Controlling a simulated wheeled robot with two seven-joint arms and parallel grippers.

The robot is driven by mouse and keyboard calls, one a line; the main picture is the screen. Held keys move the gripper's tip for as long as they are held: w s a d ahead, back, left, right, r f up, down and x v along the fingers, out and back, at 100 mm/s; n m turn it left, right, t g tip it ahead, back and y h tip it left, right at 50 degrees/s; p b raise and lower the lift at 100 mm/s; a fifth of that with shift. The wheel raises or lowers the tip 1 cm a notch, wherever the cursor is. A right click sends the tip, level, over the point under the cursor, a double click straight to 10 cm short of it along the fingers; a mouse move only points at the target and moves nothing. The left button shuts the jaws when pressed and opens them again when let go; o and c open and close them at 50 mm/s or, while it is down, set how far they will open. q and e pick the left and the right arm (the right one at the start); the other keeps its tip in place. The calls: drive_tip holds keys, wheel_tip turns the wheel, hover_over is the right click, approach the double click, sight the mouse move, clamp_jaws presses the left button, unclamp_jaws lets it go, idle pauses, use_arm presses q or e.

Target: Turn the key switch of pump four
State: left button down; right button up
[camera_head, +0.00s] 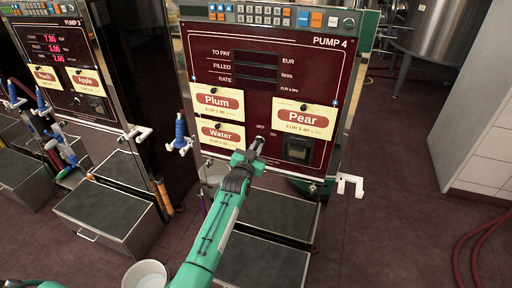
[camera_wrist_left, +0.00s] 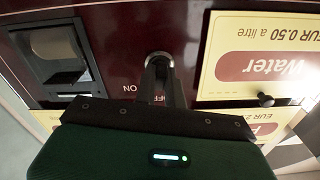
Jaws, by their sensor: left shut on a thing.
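Pump four (camera_head: 300,100) is a dark red panel with "PUMP 4" at its top right and dark display windows. Its key switch sits low in the middle of the panel, by the small OFF and ON marks. My left gripper (camera_head: 257,146) reaches up to it and is shut on it. In the left wrist view, upside down, the fingers of my left gripper (camera_wrist_left: 160,82) close around the silver key switch (camera_wrist_left: 159,58). ON reads beside it, and the other mark is partly covered by the fingers. The key's exact angle is hard to tell. My right gripper is not in view.
Plum (camera_head: 217,101), Water (camera_head: 221,134) and Pear (camera_head: 304,118) cards hang around the switch. A receipt slot (camera_head: 298,149) is to its right. A blue nozzle (camera_head: 180,133) hangs at left, a white hook (camera_head: 349,186) at right. A white bucket (camera_head: 147,274) stands on the floor.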

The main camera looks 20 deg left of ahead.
use_arm(q)
drive_tip(key=shift+n, duration=1.1)
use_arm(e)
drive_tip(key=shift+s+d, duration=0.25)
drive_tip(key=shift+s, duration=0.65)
use_arm(q)
drive_tip(key=c, duration=1.5)
unclamp_jaws()
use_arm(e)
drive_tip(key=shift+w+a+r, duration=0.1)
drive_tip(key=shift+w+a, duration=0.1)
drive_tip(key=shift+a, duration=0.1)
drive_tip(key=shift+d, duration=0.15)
